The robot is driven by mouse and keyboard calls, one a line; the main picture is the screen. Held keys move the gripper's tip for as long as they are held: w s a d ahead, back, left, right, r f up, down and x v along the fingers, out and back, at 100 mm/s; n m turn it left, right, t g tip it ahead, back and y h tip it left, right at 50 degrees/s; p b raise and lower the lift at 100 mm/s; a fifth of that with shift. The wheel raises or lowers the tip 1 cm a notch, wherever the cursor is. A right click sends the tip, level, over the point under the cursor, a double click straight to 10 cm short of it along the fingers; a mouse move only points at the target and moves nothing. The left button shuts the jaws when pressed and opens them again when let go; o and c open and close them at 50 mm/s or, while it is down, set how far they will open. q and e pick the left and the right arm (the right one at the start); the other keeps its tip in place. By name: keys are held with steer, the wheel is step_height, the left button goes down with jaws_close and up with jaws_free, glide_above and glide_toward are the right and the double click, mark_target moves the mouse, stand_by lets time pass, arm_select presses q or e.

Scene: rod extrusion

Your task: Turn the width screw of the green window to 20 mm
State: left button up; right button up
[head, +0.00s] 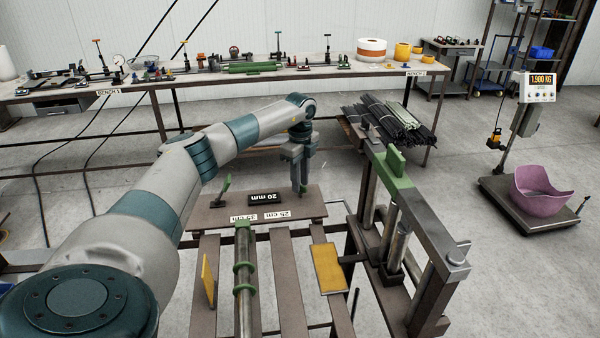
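A small plate (225,215) at centre carries a black display (262,198) reading "20 mm" and two white length labels, one reading "25 cm". A small green-handled part (223,187) stands at the plate's left end. My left gripper (300,188) points down over the plate's right end, right of the display. Its fingers look close together; I cannot tell whether anything is between them. The width screw is not clearly visible. Green also shows on a block (396,163) on the metal frame at right; I cannot tell which green part is the window. My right gripper is not in view.
A heavy metal frame (430,235) stands close on the right, with a yellow plate (328,268) beside it. A green-ringed rod (243,285) lies on the slats in front. A long bench (190,78) runs behind. A scale (525,205) with a purple bowl (543,190) stands far right.

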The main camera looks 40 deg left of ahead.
arm_select(q)
steer(key=shift+r, duration=0.1)
steer(key=shift+r+b, duration=0.35)
steer(key=shift+r, duration=0.25)
step_height(320, 180, up, 16)
steer(key=b, duration=0.4)
